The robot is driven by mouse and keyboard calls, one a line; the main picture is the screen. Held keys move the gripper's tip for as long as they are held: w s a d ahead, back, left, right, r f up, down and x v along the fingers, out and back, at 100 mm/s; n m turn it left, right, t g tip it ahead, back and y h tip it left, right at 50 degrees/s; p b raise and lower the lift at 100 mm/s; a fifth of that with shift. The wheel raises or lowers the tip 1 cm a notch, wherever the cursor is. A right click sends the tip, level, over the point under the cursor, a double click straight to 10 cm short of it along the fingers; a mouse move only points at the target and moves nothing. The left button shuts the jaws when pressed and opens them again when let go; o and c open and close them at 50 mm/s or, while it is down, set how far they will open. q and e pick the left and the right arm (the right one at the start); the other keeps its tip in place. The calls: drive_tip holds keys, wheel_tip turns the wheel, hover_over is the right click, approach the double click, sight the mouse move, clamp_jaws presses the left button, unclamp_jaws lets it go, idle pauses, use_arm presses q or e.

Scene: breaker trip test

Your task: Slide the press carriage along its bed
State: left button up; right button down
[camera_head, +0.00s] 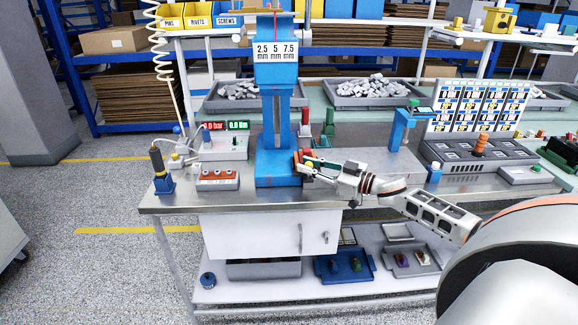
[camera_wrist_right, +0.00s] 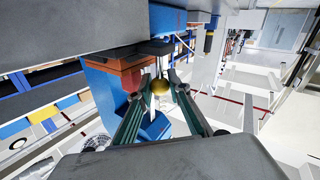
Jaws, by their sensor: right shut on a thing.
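The blue press (camera_head: 277,70) stands on the metal bench, with a front plate marked 2.5, 5 and 7.5 mm. An orange-red carriage (camera_head: 297,160) sits low at the press, just above its blue base (camera_head: 276,180). The bed under the carriage is mostly hidden. My left gripper is out of view.
A pressure readout box (camera_head: 222,142) and a grey block with orange tops (camera_head: 217,178) stand left of the press. A small blue stand (camera_head: 405,130) and a dark grey tray (camera_head: 478,158) are to the right. The bench's front edge (camera_head: 240,207) is close below.

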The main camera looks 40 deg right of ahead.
drive_tip(key=s+d, duration=0.6)
drive_tip(key=d, duration=0.5)
drive_tip(key=shift+s+p, duration=0.35)
drive_tip(key=c, duration=2.2)
unclamp_jaws()
drive_tip(key=shift+o, duration=0.2)
drive_tip(key=v, duration=1.2)
